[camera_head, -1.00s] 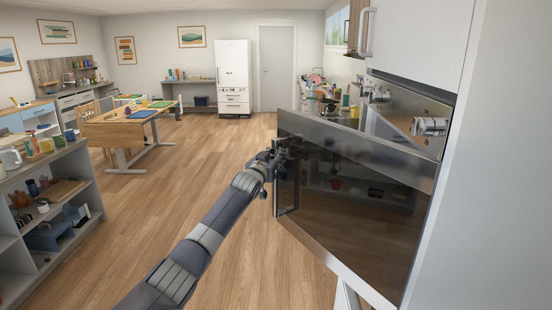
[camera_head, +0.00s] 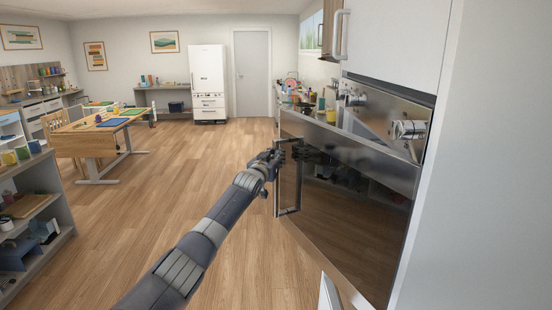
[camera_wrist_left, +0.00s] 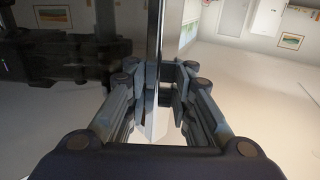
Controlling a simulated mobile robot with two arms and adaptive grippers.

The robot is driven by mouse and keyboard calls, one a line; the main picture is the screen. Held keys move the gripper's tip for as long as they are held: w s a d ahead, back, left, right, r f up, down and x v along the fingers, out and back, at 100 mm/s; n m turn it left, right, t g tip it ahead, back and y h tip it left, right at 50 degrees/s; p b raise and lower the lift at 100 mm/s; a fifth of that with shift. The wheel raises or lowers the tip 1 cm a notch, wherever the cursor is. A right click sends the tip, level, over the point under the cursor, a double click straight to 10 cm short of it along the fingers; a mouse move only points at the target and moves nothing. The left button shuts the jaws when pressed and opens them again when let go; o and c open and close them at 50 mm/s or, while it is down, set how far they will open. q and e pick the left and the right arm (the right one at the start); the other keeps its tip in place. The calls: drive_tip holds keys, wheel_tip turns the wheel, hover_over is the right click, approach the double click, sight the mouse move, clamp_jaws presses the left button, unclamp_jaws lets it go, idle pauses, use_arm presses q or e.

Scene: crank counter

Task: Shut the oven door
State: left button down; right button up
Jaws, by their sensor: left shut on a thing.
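The oven door (camera_head: 345,215) stands partly open at the right of the head view, a dark glass panel with a steel frame. Its free edge is swung out toward the room. A vertical bar handle (camera_head: 298,190) sits on its outer face near that edge. My left gripper (camera_head: 278,158) is at the upper part of the handle and shut on it. In the left wrist view, the fingers (camera_wrist_left: 160,95) stand on both sides of an upright metal bar, with dark glass (camera_wrist_left: 75,70) at the left. My right gripper does not show.
A steel panel with knobs (camera_head: 408,130) is above the door, and a white cabinet (camera_head: 395,40) higher up. A grey shelf unit (camera_head: 50,215) stands at the left, a wooden table (camera_head: 85,140) behind it. The floor (camera_head: 190,180) between is clear.

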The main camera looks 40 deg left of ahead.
use_arm(q)
drive_tip(key=shift+w+d+f, duration=0.35)
drive_tip(key=shift+d+f, duration=0.05)
drive_tip(key=shift+d, duration=0.05)
drive_tip(key=c, duration=1.7)
unclamp_jaws()
drive_tip(key=shift+o, duration=1.3)
drive_tip(key=shift+d+r, duration=0.1)
drive_tip(key=shift+d, duration=0.1)
drive_tip(key=shift+s+a+r, duration=0.15)
drive_tip(key=shift+r, duration=0.05)
drive_tip(key=v, duration=1.1)
drive_tip(key=shift+s+d, duration=0.3)
drive_tip(key=shift+f, duration=0.1)
